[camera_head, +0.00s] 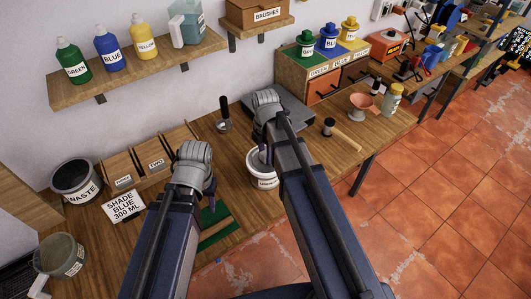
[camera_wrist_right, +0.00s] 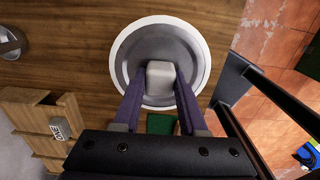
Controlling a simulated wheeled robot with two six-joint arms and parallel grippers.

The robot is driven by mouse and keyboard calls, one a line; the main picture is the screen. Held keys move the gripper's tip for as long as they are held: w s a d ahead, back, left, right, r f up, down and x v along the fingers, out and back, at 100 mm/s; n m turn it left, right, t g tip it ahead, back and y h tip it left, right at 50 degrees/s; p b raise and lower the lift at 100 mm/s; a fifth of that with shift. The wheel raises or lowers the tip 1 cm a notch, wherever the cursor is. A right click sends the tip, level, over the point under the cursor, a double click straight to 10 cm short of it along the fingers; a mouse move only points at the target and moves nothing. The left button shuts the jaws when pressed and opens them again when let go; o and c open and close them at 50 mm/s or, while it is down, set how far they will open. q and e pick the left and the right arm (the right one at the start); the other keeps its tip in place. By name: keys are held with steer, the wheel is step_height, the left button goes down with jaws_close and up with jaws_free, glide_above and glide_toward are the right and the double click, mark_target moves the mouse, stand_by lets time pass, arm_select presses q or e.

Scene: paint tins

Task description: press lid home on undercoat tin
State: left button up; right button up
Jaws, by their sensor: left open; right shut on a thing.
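The white undercoat tin (camera_head: 266,183) stands on the wooden bench, partly behind my right arm. In the right wrist view its white rim (camera_wrist_right: 119,48) circles a round grey lid (camera_wrist_right: 139,55) with a pale block-like knob (camera_wrist_right: 161,74) at its middle. My right gripper (camera_wrist_right: 160,82) is shut on the knob, with a finger on each side. It also shows over the tin in the head view (camera_head: 263,155). The lid looks roughly centred in the rim; how deep it sits I cannot tell. My left gripper (camera_head: 208,192) is open left of the tin, its fingers mostly hidden.
A green mat (camera_head: 214,217) lies in front of the tin. Wooden bins (camera_head: 156,152), a shade sign (camera_head: 124,205) and a waste bucket (camera_head: 75,180) stand left.

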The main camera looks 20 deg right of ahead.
mark_target(265, 153)
steer(key=shift+f+b, duration=0.6)
stand_by(0.5)
steer(key=o, duration=1.2)
steer(key=shift+r, duration=0.15)
step_height(265, 153, up, 8)
steer(key=p, duration=0.8)
steer(key=shift+f, duration=0.2)
